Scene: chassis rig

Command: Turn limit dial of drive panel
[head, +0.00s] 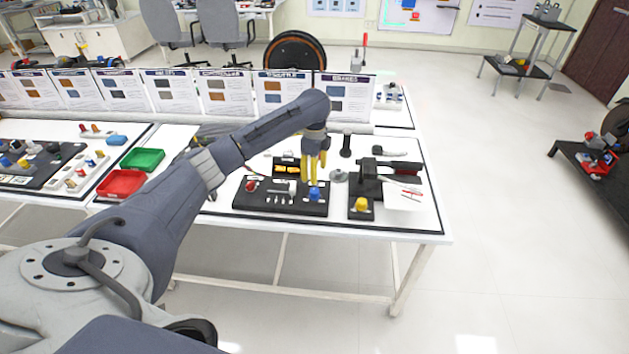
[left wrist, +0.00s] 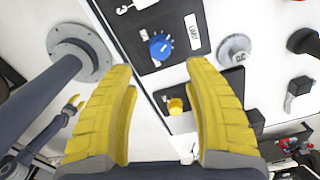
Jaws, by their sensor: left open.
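The drive panel (head: 255,207) is a black board lying on the white table. Its blue limit dial (head: 314,194) sits near the panel's right end. My left gripper (head: 314,175) has yellow fingers that point down above the panel, near the dial. In the left wrist view the left gripper (left wrist: 163,75) is open and empty, and the dial appears beyond the fingertips, not between them.
A yellow knob (head: 361,204) on a smaller black block is to the right of the panel. A round grey part (head: 339,176) and a black upright post (head: 346,146) stand near the gripper. Red (head: 121,183) and green (head: 142,159) trays are to the left.

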